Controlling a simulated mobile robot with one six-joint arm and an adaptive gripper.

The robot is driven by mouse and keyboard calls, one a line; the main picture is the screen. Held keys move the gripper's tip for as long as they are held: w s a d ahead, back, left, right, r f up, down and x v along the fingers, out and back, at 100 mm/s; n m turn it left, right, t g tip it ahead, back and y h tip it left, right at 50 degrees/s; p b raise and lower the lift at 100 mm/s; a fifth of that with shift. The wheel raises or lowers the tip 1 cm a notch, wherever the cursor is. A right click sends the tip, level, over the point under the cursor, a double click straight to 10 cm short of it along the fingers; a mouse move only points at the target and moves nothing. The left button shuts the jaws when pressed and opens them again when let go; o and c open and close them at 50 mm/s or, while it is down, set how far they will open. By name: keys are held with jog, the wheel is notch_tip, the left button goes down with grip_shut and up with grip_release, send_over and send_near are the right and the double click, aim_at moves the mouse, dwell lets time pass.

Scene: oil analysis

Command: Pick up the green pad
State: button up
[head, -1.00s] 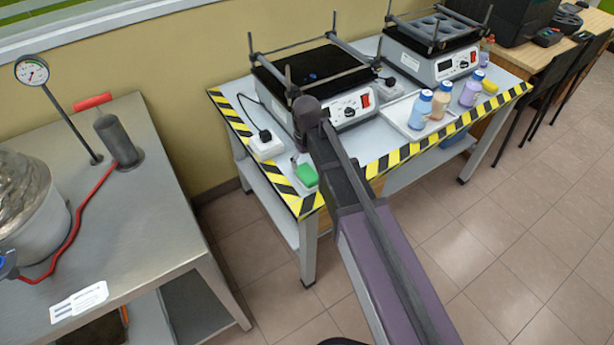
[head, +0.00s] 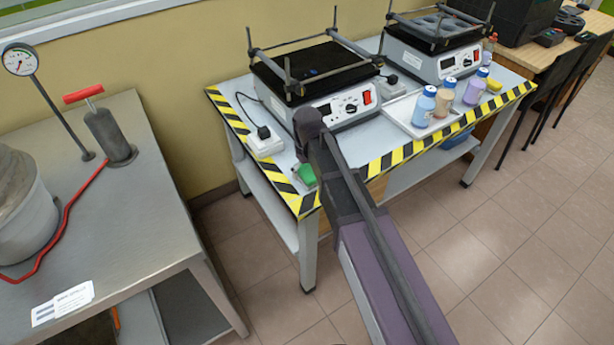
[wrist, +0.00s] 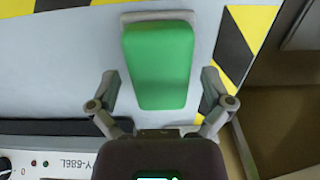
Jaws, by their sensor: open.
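The green pad (wrist: 158,65) lies on the grey tabletop by the striped edge, with a pale grey strip along its far end in the wrist view. My open gripper (wrist: 160,88) has one finger on each side of the pad's near part, with a gap visible on both sides. I cannot tell how high the fingers are above the table. In the head view the green pad (head: 305,174) shows at the table's front left, partly hidden by my arm. My gripper is hidden behind the arm there.
A shaker device (head: 340,105) with a black platform and posts stands just behind the pad. A white power socket (head: 264,144) is to the left. A tray (head: 400,117) with several bottles is to the right. A metal bench (head: 140,200) stands at the left.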

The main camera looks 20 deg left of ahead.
dwell(0.5)
jog(key=c, duration=1.1)
jog(key=shift+c, duration=0.2)
jog(key=shift+r, duration=0.15)
notch_tip(320, 180, up, 3)
jog(key=p, duration=0.3)
jog(key=shift+f, duration=0.2)
jog(key=s+d+r+p, duration=0.2)
jog(key=s+d, duration=0.6)
jog(key=s, duration=0.5)
jog(key=shift+s+d, duration=0.2)
jog(key=shift+s, duration=0.1)
jog(key=o, duration=0.7)
jog(key=c, duration=0.5)
